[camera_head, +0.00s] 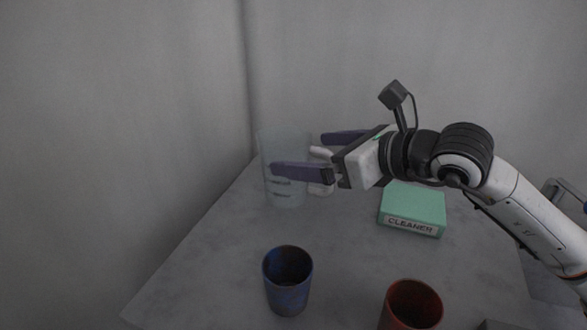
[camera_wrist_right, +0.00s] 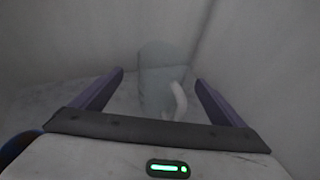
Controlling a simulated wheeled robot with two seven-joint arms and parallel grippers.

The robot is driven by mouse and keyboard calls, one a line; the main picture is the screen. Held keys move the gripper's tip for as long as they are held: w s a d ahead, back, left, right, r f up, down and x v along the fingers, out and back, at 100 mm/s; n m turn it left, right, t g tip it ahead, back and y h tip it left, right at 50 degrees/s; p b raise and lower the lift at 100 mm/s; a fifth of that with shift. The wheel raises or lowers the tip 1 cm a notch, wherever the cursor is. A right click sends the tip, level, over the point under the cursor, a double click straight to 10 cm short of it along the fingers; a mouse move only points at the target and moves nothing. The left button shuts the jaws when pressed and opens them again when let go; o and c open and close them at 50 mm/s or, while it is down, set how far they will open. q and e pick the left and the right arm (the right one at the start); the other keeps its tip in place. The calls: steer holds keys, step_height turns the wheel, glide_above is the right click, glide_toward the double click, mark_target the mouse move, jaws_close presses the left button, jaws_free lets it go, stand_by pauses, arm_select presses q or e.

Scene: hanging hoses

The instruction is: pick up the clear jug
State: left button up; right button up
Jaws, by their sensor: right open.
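The clear jug (camera_head: 284,150) stands upright at the back left of the grey table, near the wall corner. It is see-through, with faint marks on its side and a pale handle on its right. My right gripper (camera_head: 300,153) is open at the jug, and its near purple finger overlaps the jug in the head view. In the right wrist view the jug (camera_wrist_right: 155,75) and its white handle (camera_wrist_right: 179,100) show between the two open fingers (camera_wrist_right: 160,82), a little ahead. I cannot tell whether a finger touches it. My left gripper is not in view.
A blue cup (camera_head: 288,285) stands at the front of the table (camera_head: 215,255). A red-brown cup (camera_head: 411,308) stands at the front right. A green box labelled CLEANER (camera_head: 412,208) lies right of the jug, below my right arm. Grey walls close in behind and left.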

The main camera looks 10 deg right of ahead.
mark_target(304, 148)
steer(key=x, duration=0.2)
steer(key=p+x, duration=0.1)
steer(key=x, duration=0.1)
steer(key=shift+w+a+r, duration=0.1)
steer(key=shift+w+r, duration=0.2)
steer(key=shift+w, duration=0.1)
steer(key=shift+w+a+f, duration=0.2)
steer(key=shift+w+f, duration=0.05)
steer(key=shift+w, duration=0.15)
steer(key=c, duration=1.5)
steer(key=shift+r, duration=0.1)
